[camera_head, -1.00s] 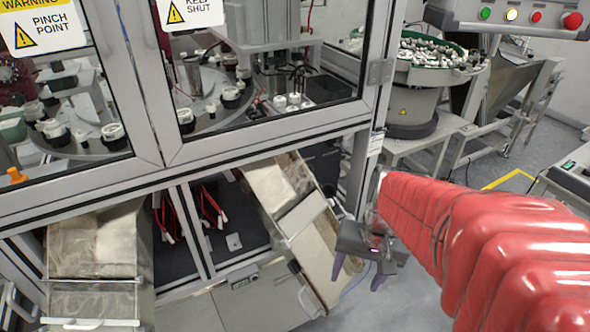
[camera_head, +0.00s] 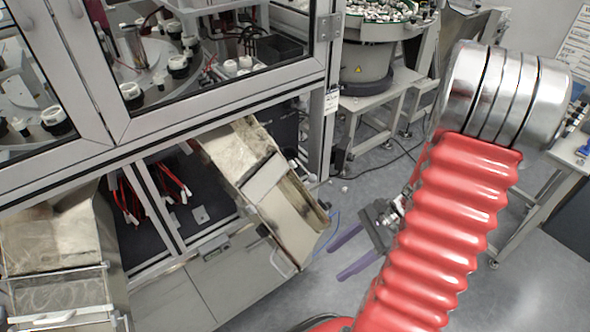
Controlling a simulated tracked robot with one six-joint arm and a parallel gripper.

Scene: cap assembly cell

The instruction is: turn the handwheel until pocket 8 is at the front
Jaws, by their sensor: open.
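My gripper (camera_head: 343,254) shows at the lower middle right, beside my red-sleeved arm. Its two purple fingers are apart and point left, with nothing between them. It is in free air, right of the right-hand metal chute (camera_head: 290,215). Behind the cell's glass doors is a round indexing table (camera_head: 155,62) with white and black parts around its rim. I see no handwheel that I can make out, and no pocket numbers are readable.
The cell's aluminium door frame (camera_head: 200,108) crosses the upper left. A second chute (camera_head: 55,240) stands at the lower left. A bowl feeder (camera_head: 368,60) on a stand is at the top, and a bench (camera_head: 572,150) is at the right. Grey floor lies open between them.

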